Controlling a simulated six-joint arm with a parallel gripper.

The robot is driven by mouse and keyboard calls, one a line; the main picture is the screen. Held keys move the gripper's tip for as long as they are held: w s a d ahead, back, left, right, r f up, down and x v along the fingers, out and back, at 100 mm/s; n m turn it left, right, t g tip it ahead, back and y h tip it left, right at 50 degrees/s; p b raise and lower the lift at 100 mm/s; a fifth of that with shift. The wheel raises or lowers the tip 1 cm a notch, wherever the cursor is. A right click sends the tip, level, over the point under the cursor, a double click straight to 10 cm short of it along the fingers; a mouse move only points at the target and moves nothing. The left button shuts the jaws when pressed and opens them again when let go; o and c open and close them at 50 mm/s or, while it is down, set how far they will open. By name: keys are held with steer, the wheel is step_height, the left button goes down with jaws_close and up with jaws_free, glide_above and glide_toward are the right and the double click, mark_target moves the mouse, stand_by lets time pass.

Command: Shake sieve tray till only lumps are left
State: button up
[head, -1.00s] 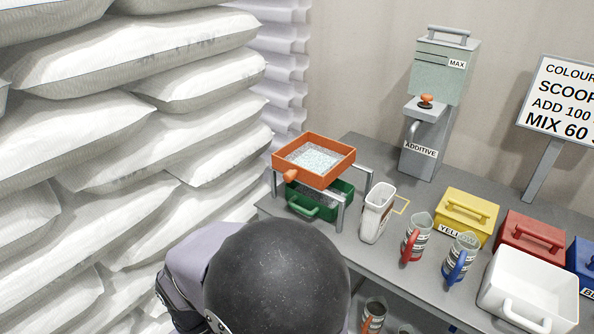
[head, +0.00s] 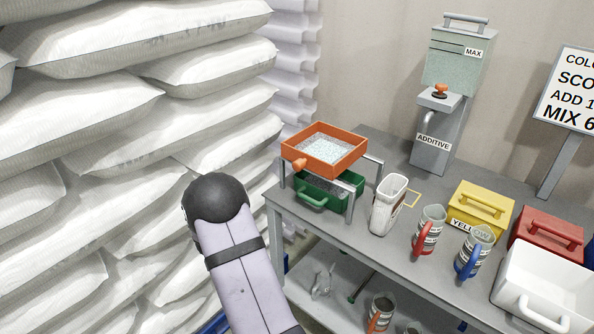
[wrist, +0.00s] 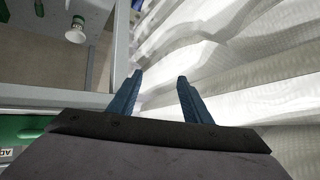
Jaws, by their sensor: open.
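The orange sieve tray (head: 346,160) sits on a grey frame at the left end of the bench, with its orange handle (head: 300,164) facing front-left. Whitish granular material (head: 322,150) lies in it; lumps cannot be told from finer grains. A green bin (head: 340,191) stands under the sieve tray. My gripper (wrist: 158,95) shows in the wrist view with two blue fingers apart and nothing between them. In the head view my arm is at the lower left, away from the sieve tray, and the gripper's fingers do not show.
Stacked white sacks (head: 120,150) fill the left side. On the bench (head: 350,238) stand a white jug (head: 386,208), red-handled and blue-handled cups, a yellow box (head: 482,207), a red box (head: 545,240) and a white bin (head: 540,290). The additive dispenser (head: 440,120) stands at the back.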

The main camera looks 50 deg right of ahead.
steer(key=s+d+r+m+h, duration=0.1)
steer(key=d+r+m+h, duration=0.1)
steer(key=d+r+h, duration=0.45)
steer(key=m+g+h, duration=0.1)
steer(key=g+h, duration=0.3)
steer(key=g, duration=0.2)
glide_toward(296, 168)
steer(key=d, duration=0.3)
steer(key=shift+w+d+f+p, duration=0.1)
steer(key=shift+d+p, duration=0.3)
steer(key=shift+d, duration=1.5)
steer(key=shift+w+d+p, duration=0.1)
steer(key=shift+d+p, duration=0.3)
steer(key=shift+d, duration=1.55)
steer(key=shift+s, duration=0.1)
jaws_close()
